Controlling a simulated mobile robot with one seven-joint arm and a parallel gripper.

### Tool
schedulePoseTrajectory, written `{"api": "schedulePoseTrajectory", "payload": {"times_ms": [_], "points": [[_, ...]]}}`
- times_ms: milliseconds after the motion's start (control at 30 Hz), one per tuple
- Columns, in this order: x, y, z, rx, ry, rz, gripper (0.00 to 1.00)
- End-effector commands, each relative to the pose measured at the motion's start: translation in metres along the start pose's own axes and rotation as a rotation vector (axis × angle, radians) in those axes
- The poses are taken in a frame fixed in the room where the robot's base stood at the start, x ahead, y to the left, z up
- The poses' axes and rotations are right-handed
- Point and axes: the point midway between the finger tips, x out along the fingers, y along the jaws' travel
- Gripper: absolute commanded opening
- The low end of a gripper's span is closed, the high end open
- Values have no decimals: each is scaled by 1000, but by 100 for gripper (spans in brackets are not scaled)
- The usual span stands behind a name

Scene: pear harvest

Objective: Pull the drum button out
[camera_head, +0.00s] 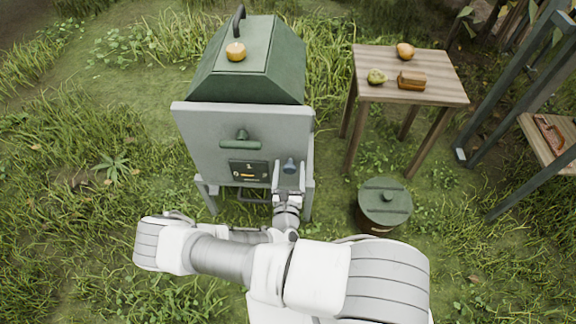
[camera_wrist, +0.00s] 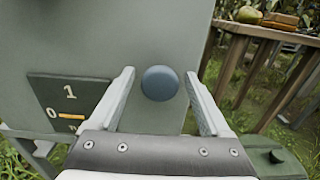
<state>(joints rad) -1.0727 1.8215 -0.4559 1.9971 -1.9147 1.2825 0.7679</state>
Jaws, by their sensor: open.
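The drum button (camera_head: 290,166) is a round blue-grey knob on the front panel of the green and grey drum (camera_head: 240,115), right of a dark label plate (camera_head: 249,171). In the wrist view the button (camera_wrist: 160,83) shows between the two fingers of my gripper (camera_wrist: 160,85). My gripper (camera_head: 289,172) is open, with one finger on each side of the button. A gap shows between each finger and the button, so it is not gripped. How far the button stands out from the panel is hard to tell.
A wooden table (camera_head: 440,92) at the right holds several fruits and a brown block (camera_head: 411,80). A handle (camera_head: 240,144) sticks out above the label plate.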

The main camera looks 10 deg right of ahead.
Motion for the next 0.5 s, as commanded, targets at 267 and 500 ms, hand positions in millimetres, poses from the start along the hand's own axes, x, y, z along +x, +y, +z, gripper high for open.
{"api": "schedulePoseTrajectory", "payload": {"times_ms": [267,500], "points": [[0,-1,0,0,0,0,81],[0,0,0,0,0,0,47]]}}
